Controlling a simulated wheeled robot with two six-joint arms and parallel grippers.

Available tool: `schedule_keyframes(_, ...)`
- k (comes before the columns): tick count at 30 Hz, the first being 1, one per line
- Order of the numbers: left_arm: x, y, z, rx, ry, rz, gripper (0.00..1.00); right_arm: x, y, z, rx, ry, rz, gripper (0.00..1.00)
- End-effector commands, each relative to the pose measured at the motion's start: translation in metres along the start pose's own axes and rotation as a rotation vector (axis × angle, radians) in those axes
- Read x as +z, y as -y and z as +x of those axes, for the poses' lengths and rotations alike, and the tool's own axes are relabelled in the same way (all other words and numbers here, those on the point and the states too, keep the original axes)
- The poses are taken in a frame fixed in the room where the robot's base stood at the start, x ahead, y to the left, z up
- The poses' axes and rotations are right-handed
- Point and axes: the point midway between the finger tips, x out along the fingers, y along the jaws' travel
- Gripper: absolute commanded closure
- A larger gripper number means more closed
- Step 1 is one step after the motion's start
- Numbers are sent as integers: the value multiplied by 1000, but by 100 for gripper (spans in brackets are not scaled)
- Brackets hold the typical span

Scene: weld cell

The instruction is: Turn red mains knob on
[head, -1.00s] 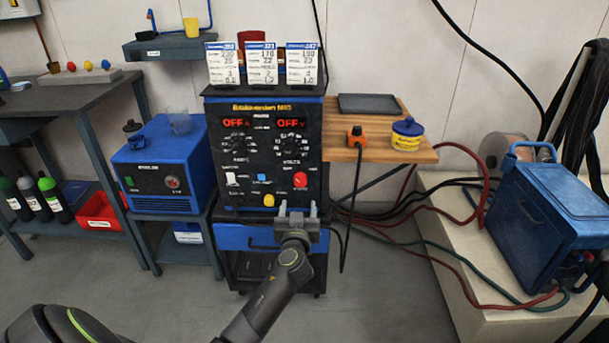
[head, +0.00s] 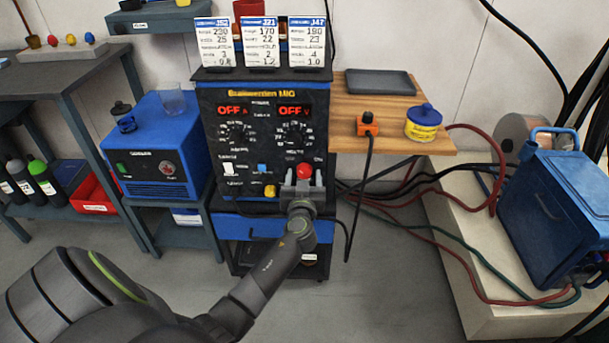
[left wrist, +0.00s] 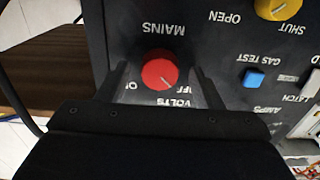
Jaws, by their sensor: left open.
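The red mains knob (head: 304,171) is on the lower right of the black welder panel (head: 262,150), whose two displays read OFF. In the left wrist view the red knob (left wrist: 159,74) sits under the word MAINS, upside down in that picture, with a light pointer mark on its face. My left gripper (head: 303,178) is open in front of the panel. In the left wrist view its two fingers (left wrist: 160,88) stand on either side of the knob, with gaps, and I see no contact. My right gripper is not in view.
Near the knob are a yellow knob (head: 270,191), a blue button (head: 262,168) and a white switch (head: 230,168). A wooden shelf (head: 385,140) at right bears an orange plug (head: 367,124) and a yellow tub (head: 423,122). Cables hang at right.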

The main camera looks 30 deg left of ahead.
Motion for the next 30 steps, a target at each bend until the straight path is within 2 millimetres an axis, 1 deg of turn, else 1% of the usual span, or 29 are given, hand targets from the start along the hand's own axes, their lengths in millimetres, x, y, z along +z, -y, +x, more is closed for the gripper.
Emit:
schedule_keyframes(1, 0, 0, 0, 0, 0, 0, 40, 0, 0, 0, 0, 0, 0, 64)
schedule_keyframes(2, 0, 0, 0, 0, 0, 0, 42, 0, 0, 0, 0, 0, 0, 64)
schedule_keyframes(9, 0, 0, 0, 0, 0, 0, 74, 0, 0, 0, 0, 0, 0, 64)
schedule_keyframes(12, 0, 0, 0, 0, 0, 0, 84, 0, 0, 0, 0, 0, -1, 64)
schedule_keyframes(17, 0, 0, 0, 0, -1, 9, 85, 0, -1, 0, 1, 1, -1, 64)
schedule_keyframes(23, 0, 0, 0, 1, -1, 68, 85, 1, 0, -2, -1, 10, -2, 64)
schedule_keyframes(27, 1, 0, 0, 1, -1, 153, 85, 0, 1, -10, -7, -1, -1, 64)
schedule_keyframes(30, 0, 0, 0, 1, -2, 235, 85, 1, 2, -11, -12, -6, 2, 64)
